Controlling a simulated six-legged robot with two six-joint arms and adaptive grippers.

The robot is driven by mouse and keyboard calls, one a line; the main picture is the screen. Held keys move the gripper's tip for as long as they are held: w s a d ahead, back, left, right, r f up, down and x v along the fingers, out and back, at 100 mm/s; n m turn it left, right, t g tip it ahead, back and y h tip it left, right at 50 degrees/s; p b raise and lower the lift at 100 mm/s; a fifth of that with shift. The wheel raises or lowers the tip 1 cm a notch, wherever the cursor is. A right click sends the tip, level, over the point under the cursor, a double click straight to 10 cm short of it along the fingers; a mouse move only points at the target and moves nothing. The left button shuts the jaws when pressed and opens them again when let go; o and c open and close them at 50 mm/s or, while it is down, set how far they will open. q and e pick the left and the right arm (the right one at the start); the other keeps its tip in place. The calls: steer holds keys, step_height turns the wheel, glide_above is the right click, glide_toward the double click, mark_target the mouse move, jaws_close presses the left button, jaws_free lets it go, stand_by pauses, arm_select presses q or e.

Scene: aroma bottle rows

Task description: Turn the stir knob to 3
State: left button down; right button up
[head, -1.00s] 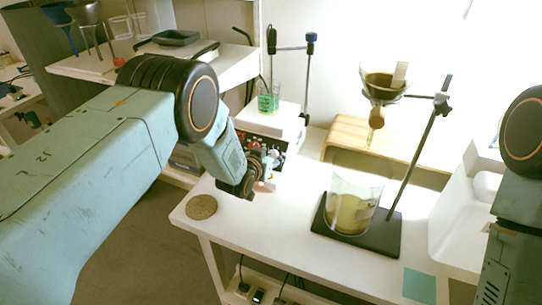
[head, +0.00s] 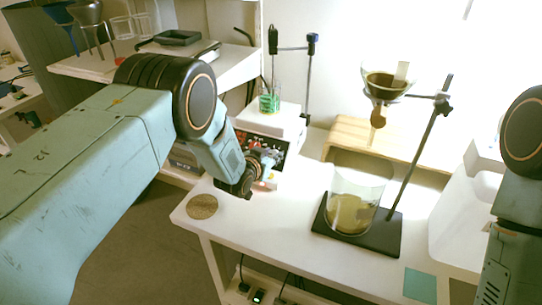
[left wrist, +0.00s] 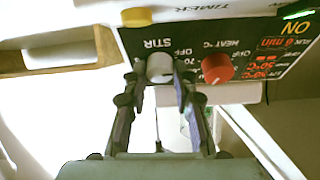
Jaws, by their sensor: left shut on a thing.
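The hot plate stirrer (head: 270,125) stands at the back left of the white table, with a dark control panel on its front. In the left wrist view the panel (left wrist: 195,45) appears upside down. The grey stir knob (left wrist: 160,69) sits under the label STIR, between my left gripper's fingers (left wrist: 160,85). The fingers are shut on the knob; its exact setting is hard to read. A red heat knob (left wrist: 217,68) is right beside it, and a yellow knob (left wrist: 137,17) is above. In the head view my left gripper (head: 262,172) is at the panel. My right gripper is out of view.
A beaker with green liquid (head: 269,103) stands on the stirrer's top. A larger beaker (head: 352,208) stands on a black stand base, with a funnel (head: 385,84) above it. A cork disc (head: 202,206) lies near the table's left edge. A wooden box (head: 350,132) is behind.

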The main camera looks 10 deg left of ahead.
arm_select(q)
steer(key=m+h+b, duration=0.1)
steer(key=m, duration=0.2)
steer(key=shift+w+g, duration=0.1)
steer(key=shift+g, duration=0.2)
steer(key=m+h+b, duration=0.1)
steer(key=m, duration=0.3)
steer(key=shift+a+m+g, duration=0.1)
steer(key=shift+m+g, duration=0.2)
steer(key=shift+g, duration=0.1)
steer(key=m+g, duration=0.1)
steer(key=m, duration=0.3)
steer(key=shift+w+r+h+b, duration=0.1)
steer(key=shift+r+h+b, duration=0.05)
steer(key=shift+h+b, duration=0.25)
steer(key=m+g, duration=0.1)
steer(key=m, duration=0.2)
steer(key=m+g, duration=0.1)
steer(key=m, duration=0.3)
steer(key=shift+w+r+p, duration=0.1)
steer(key=shift+r+p, duration=0.05)
steer(key=shift+p, duration=0.25)
steer(key=m+p, duration=0.1)
steer(key=m, duration=0.1)
steer(key=m+g+p, duration=0.1)
steer(key=m, duration=0.2)
steer(key=shift+m+g+y, duration=0.3)
steer(key=shift+y, duration=0.1)
